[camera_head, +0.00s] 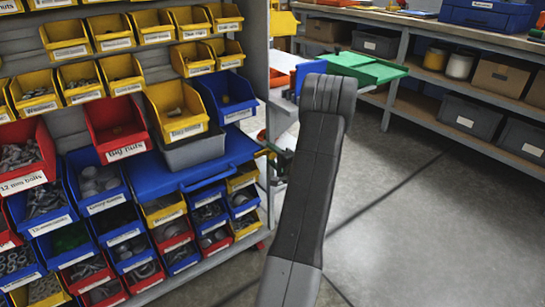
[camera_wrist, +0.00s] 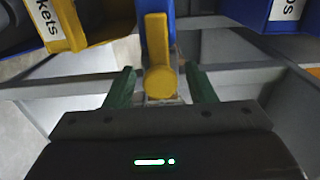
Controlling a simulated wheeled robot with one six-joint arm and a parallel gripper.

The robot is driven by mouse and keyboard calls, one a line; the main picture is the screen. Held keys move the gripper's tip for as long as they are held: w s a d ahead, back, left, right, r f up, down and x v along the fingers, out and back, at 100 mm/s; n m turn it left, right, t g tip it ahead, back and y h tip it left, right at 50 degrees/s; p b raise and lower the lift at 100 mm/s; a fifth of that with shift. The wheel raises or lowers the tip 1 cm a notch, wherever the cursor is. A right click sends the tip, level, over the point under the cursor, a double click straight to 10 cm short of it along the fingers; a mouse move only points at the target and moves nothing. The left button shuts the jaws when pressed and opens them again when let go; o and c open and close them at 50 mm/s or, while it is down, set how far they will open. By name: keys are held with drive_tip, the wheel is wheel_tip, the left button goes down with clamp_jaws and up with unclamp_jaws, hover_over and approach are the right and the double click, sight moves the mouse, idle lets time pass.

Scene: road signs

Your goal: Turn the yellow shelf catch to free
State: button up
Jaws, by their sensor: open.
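The yellow shelf catch (camera_wrist: 158,52) shows in the wrist view. It has a round hub and a straight lever that points up in the picture, against a narrow blue edge (camera_wrist: 145,35). My gripper (camera_wrist: 161,84) has its two green fingers apart, one on each side of the hub, with gaps to both. Whether the hub lies within the fingers' depth I cannot tell. In the head view my gripper (camera_head: 273,150) is small, beside the right end of the rack, partly behind my arm. A blue pull-out shelf (camera_head: 160,182) juts from the rack.
A yellow bin (camera_wrist: 80,25) and a blue bin (camera_wrist: 288,12) are close in the wrist view. The rack holds several labelled bins. A grey tray (camera_head: 195,150) sits on the blue shelf. The floor (camera_head: 440,210) to the right is clear before a workbench (camera_head: 430,45).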

drive_tip(key=c, duration=0.9)
drive_tip(key=shift+m, duration=0.3)
drive_tip(key=m+b, duration=0.1)
drive_tip(key=m, duration=0.2)
drive_tip(key=shift+f, duration=0.1)
drive_tip(key=m, duration=0.5)
drive_tip(key=m+p, duration=0.1)
drive_tip(key=m, duration=0.3)
drive_tip(key=shift+m, duration=0.3)
drive_tip(key=m+p, duration=0.2)
drive_tip(key=m, duration=0.2)
drive_tip(key=shift+m, duration=0.3)
